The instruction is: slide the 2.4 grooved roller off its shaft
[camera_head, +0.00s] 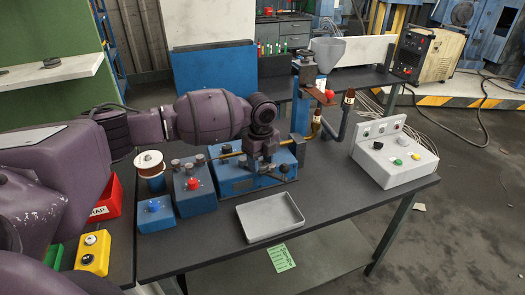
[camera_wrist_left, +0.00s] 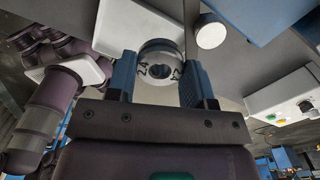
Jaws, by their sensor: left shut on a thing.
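The 2.4 grooved roller (camera_wrist_left: 161,72) is a pale grey disc marked "2.4" with a dark centre hole, seen in the left wrist view. My left gripper (camera_wrist_left: 160,84) is shut on it, with one blue finger on each side. In the head view my left gripper (camera_head: 263,158) points down over the blue machine (camera_head: 245,180) on the table. The roller cannot be made out there, and I cannot tell whether it is still around its shaft, which is hidden. My right gripper is in neither view.
An empty grey tray (camera_head: 270,218) lies in front of the machine. Blue boxes, one with a red knob (camera_head: 193,184) and one under a wire spool (camera_head: 150,165), stand to the left. A blue post (camera_head: 302,105) and a white control box (camera_head: 394,155) stand to the right.

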